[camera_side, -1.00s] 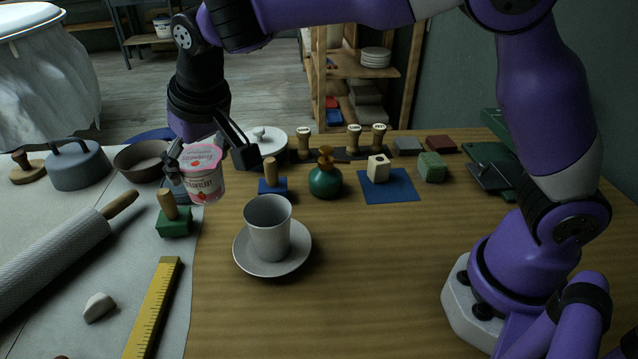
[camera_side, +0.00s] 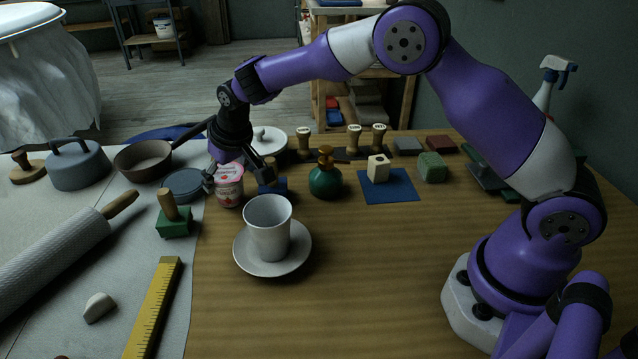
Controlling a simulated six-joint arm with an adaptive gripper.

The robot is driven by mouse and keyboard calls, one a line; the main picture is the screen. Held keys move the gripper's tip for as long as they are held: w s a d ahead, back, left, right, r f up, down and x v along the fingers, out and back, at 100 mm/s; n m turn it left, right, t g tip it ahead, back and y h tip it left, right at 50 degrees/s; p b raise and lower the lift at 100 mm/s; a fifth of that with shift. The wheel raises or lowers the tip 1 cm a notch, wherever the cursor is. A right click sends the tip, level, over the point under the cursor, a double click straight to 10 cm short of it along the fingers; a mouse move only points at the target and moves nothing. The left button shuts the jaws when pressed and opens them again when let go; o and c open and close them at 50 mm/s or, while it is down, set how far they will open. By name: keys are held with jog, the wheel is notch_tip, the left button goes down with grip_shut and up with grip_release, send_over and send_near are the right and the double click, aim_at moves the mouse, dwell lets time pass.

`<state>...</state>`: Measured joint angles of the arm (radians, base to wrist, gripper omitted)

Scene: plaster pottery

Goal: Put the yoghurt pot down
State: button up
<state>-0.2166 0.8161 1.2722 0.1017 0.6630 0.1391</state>
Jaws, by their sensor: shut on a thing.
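The yoghurt pot (camera_side: 229,188) is pink and white with a strawberry label and a pink lid. It is upright, between the green stamp block on the left and the blue stamp block on the right. My gripper (camera_side: 237,178) is shut on it near the lid. The pot's base is low, at or just over the wooden table (camera_side: 400,270); I cannot tell whether it touches.
A grey cup (camera_side: 269,228) on a saucer (camera_side: 295,262) stands in front. The green-based stamp (camera_side: 174,222) is at the left, the blue-based stamp (camera_side: 279,186) and green bottle (camera_side: 325,180) at the right. A pan (camera_side: 143,160) lies behind.

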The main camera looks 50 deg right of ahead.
jog(key=o, duration=1.2)
jog(key=shift+f, duration=0.15)
jog(key=shift+s+r, duration=0.1)
jog(key=shift+r, duration=0.4)
jog(key=v, duration=1.1)
jog(key=s+d+r, duration=0.3)
jog(key=s, duration=0.3)
jog(key=s+d+r, duration=0.3)
jog(key=s, duration=0.3)
jog(key=shift+t, duration=0.5)
jog(key=shift+s+d+f, duration=0.4)
jog(key=shift+s+f, duration=0.15)
jog(key=shift+s, duration=1.35)
jog(key=shift+s+d+f, duration=0.4)
jog(key=shift+s+f, duration=0.15)
jog(key=shift+s, duration=1.3)
jog(key=shift+s+d+f, duration=0.4)
jog(key=shift+s+f, duration=0.15)
jog(key=shift+s, duration=1.35)
